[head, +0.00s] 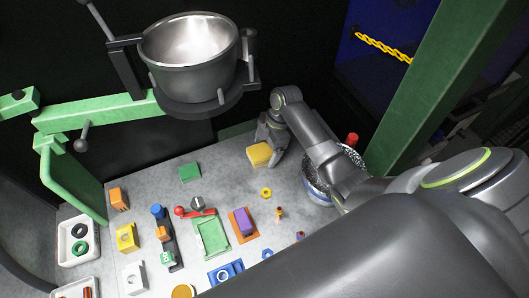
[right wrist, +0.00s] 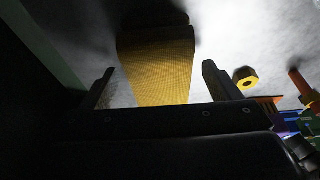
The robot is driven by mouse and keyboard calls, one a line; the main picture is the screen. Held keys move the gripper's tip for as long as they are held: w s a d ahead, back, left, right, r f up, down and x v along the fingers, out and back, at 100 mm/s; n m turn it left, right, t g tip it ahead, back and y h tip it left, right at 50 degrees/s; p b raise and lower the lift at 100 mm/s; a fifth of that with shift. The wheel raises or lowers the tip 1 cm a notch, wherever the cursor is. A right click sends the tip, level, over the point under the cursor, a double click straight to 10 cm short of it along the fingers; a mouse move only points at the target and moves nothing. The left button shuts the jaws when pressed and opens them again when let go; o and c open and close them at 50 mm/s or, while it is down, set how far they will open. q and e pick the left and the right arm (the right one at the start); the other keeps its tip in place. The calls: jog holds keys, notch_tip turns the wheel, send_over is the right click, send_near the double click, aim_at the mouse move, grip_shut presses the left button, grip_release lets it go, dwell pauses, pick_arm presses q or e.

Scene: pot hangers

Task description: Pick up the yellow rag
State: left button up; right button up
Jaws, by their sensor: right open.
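The yellow rag (head: 259,154) lies on the grey table near its back edge. My right gripper (head: 266,143) reaches down from the right and is just above and behind the rag, partly covering it. In the right wrist view the rag (right wrist: 157,70) shows as a yellow ribbed block between the two spread fingers of the right gripper (right wrist: 158,80). The fingers are open, with a gap between each finger and the rag. The near end of the rag is hidden by the gripper body. My left gripper is not in view.
A yellow nut (head: 266,192) lies close to the rag. A round container (head: 319,192) stands right of it, under my right arm. A green block (head: 189,172) and green tray (head: 211,236) lie to the left. A metal pot (head: 190,58) hangs on a green stand behind.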

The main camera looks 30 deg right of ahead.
aim_at(266, 149)
jog(key=shift+f, duration=0.25)
dwell(0.3)
jog(key=c, duration=1.1)
jog(key=shift+r, duration=0.1)
notch_tip(266, 149, up, 10)
jog(key=shift+r+b, duration=0.2)
jog(key=shift+b, duration=0.5)
jog(key=o, duration=0.4)
jog(key=c, duration=0.5)
jog(key=shift+f, duration=0.3)
jog(key=shift+r, duration=0.15)
